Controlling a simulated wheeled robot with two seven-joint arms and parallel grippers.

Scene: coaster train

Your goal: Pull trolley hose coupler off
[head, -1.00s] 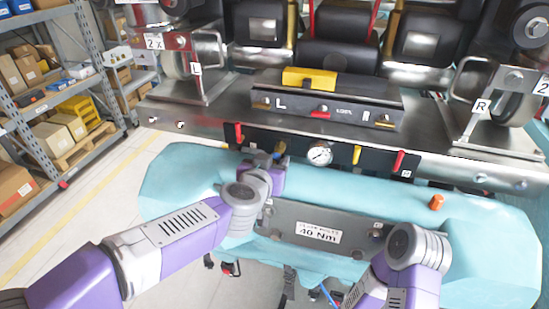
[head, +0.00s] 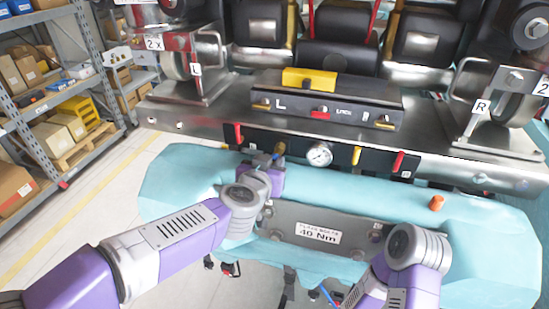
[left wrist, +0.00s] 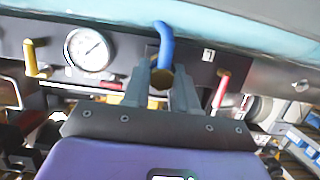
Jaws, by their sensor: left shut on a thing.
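In the left wrist view, my left gripper (left wrist: 161,88) is shut on the trolley hose coupler (left wrist: 159,78), a small brass-coloured piece between its fingers. In the head view, my left gripper (head: 270,160) is at the panel's left part, beside a brass-coloured fitting (head: 281,148) left of the gauge. Its fingers and the coupler are mostly hidden there. I cannot tell whether the coupler still touches its port. My right gripper is out of view; only its forearm shows at lower right.
A round white pressure gauge (head: 319,155) sits on the panel, with red (head: 398,162) and yellow (head: 356,155) levers to its right. A teal cover (head: 460,225) surrounds a plate with a label (head: 318,232). An orange cap (head: 436,202) stands on the cover. Shelving (head: 50,90) is at left.

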